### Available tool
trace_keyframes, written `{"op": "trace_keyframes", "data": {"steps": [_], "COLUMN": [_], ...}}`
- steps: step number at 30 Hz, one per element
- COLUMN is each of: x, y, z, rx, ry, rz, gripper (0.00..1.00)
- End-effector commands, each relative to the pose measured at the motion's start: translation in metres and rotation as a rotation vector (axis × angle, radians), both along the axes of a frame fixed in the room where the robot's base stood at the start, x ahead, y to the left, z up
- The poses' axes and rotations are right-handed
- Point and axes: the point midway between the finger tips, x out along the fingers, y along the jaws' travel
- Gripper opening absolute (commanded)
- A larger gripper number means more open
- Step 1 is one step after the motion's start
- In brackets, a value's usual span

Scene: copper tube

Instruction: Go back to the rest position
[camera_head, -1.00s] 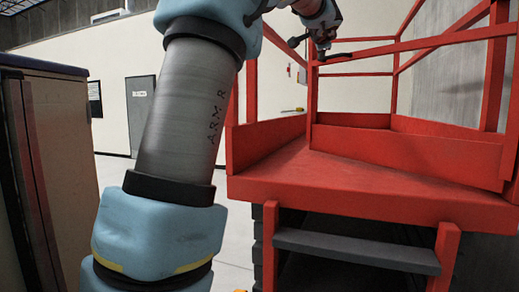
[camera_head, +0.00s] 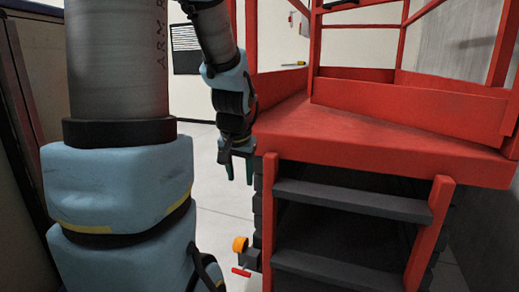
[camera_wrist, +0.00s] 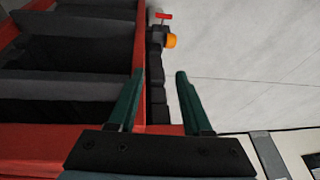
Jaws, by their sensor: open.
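My gripper (camera_head: 238,170) hangs from my arm with its fingers pointing down, just left of the red platform's front left corner in the head view. In the wrist view my gripper (camera_wrist: 156,100) shows two dark green fingers spread apart with nothing between them. My blue and grey arm fills the left of the head view. The copper tube cannot be made out.
The red platform (camera_head: 400,140) has rails and dark steps (camera_head: 350,200). An orange knob (camera_head: 240,244) and a red handle (camera_head: 241,272) sit low at its left side; the knob also shows in the wrist view (camera_wrist: 170,41). Pale floor (camera_head: 215,200) is clear left of it.

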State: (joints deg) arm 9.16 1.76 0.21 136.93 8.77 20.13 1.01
Motion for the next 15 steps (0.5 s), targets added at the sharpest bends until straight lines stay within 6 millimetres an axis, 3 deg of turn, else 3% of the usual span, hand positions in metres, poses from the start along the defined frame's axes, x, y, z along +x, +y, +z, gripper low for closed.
{"op": "trace_keyframes", "data": {"steps": [1,7,15], "x": [-0.020,-0.085,-0.088], "y": [0.006,0.020,0.018], "z": [-0.012,-0.050,-0.113], "rx": [-0.019,-0.085,-0.073], "ry": [0.039,0.163,0.199], "rz": [0.047,0.212,0.199], "gripper": [0.50,0.50,0.50]}}
